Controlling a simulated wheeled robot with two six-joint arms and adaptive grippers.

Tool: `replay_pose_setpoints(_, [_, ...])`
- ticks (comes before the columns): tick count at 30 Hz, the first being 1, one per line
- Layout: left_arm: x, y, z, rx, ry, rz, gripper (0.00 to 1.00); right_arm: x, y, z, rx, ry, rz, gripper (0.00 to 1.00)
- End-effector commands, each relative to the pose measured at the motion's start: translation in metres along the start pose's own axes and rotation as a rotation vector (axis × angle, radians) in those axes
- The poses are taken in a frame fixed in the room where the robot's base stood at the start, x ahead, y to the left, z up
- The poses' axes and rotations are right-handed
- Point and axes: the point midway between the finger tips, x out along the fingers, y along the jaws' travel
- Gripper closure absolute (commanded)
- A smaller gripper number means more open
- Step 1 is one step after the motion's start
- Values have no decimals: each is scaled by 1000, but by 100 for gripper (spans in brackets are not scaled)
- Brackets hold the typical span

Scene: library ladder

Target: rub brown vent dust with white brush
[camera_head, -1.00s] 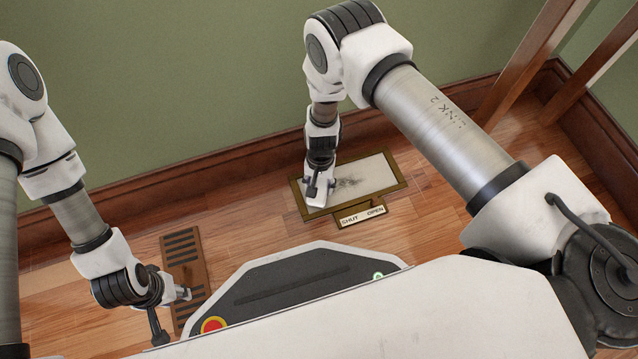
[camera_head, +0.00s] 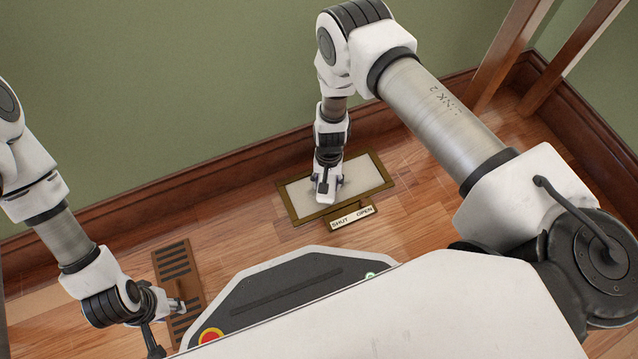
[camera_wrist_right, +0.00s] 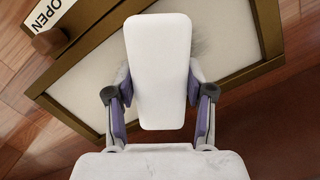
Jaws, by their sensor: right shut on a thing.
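The white brush (camera_wrist_right: 158,70) is held between the two fingers of my right gripper (camera_wrist_right: 159,105), over the pale panel. In the head view my right gripper (camera_head: 326,186) is low over the framed floor vent (camera_head: 362,177), and the brush (camera_head: 327,190) shows only in part there. A grey-brown dust smudge (camera_wrist_right: 200,47) shows beside the brush in the right wrist view. The rest of the dust is hidden under the brush and gripper. I cannot tell whether the brush touches the panel. My left gripper (camera_head: 178,306) is over the brown slatted grille, its opening unclear.
The vent's front edge carries a SHUT/OPEN label (camera_head: 352,217). A brown slatted floor grille (camera_head: 176,262) lies to the left. A wooden baseboard (camera_head: 200,194) and green wall run behind. Wooden ladder legs (camera_head: 570,65) stand at the right. Wood floor between grille and vent is clear.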

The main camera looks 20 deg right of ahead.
Motion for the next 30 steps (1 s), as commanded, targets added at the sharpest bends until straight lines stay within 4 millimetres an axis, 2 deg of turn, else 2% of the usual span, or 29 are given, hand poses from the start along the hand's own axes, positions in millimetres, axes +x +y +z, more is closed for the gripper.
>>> replay_pose_setpoints(8, [0, 0, 0, 0, 0, 0, 61, 0, 13, -8, -1, 0, 0, 75])
replay_pose_setpoints(16, [-1, 0, 0, 0, 0, 0, 61, -2, 37, -21, 2, 0, 0, 75])
replay_pose_setpoints(23, [-1, 0, 0, 0, 0, 0, 61, -3, 46, -26, 0, 0, 0, 75])
replay_pose_setpoints(30, [-3, 0, 0, 0, 0, 0, 61, -6, 67, -38, 1, -1, 0, 75])
